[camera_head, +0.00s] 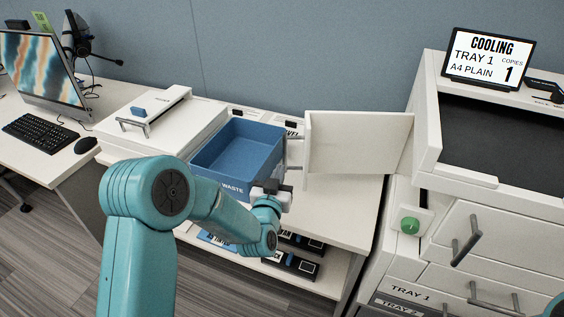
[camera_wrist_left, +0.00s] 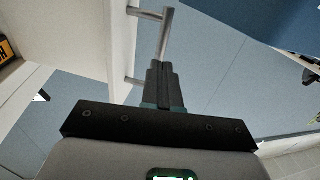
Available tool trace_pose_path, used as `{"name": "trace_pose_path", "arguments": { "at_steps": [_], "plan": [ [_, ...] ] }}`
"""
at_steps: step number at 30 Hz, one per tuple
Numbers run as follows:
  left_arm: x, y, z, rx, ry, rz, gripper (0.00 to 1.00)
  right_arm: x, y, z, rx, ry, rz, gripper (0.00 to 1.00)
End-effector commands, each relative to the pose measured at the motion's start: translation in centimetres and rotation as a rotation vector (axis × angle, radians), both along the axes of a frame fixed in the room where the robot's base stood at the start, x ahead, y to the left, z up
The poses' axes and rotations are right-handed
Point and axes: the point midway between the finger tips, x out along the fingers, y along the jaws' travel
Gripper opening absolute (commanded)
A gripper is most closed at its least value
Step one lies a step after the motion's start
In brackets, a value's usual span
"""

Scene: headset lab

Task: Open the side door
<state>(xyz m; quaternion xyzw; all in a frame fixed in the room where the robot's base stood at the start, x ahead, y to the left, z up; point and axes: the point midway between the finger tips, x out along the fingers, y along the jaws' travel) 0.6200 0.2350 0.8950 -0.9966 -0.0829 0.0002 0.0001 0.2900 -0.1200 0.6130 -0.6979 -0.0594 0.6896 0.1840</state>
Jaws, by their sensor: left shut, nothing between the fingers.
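The side door (camera_head: 355,143) is a white panel that stands swung out from the left side of the white printer (camera_head: 428,130). Its grey bar handle (camera_head: 295,139) is on the door's left end, partly hidden by my gripper. My left gripper (camera_head: 284,180) is at the lower end of this handle, its fingers shut and empty. In the left wrist view the shut fingers (camera_wrist_left: 159,68) point at the handle (camera_wrist_left: 166,34), close to its bar; I cannot tell whether they touch. The door's white face (camera_wrist_left: 122,45) is left of the fingers there. My right gripper is out of view.
A blue waste bin (camera_head: 240,150) sits on the table just left of the door. A white lidded box (camera_head: 165,120) is further left. The printer has a green knob (camera_head: 409,225), drawers with grey handles (camera_head: 466,241) and a display reading COOLING (camera_head: 488,60).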

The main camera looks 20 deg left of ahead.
Motion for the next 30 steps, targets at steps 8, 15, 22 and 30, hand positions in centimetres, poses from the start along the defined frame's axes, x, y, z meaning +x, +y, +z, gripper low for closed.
{"name": "trace_pose_path", "arguments": {
  "at_steps": [8, 15, 22, 30],
  "plan": [
    [3.2, 0.6, 0.0, 0.000, -0.001, 0.001, 0.00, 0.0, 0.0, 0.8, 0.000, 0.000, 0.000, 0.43],
    [3.6, 0.6, 0.0, -0.001, 0.001, 0.000, 0.00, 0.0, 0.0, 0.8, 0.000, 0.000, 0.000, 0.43],
    [4.0, 0.9, -0.2, -0.004, -0.004, -0.009, 0.00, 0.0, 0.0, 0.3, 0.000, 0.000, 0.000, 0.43],
    [8.7, 3.2, -0.7, -0.009, -0.017, -0.158, 0.00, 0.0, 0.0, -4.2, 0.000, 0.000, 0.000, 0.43]
  ]
}}
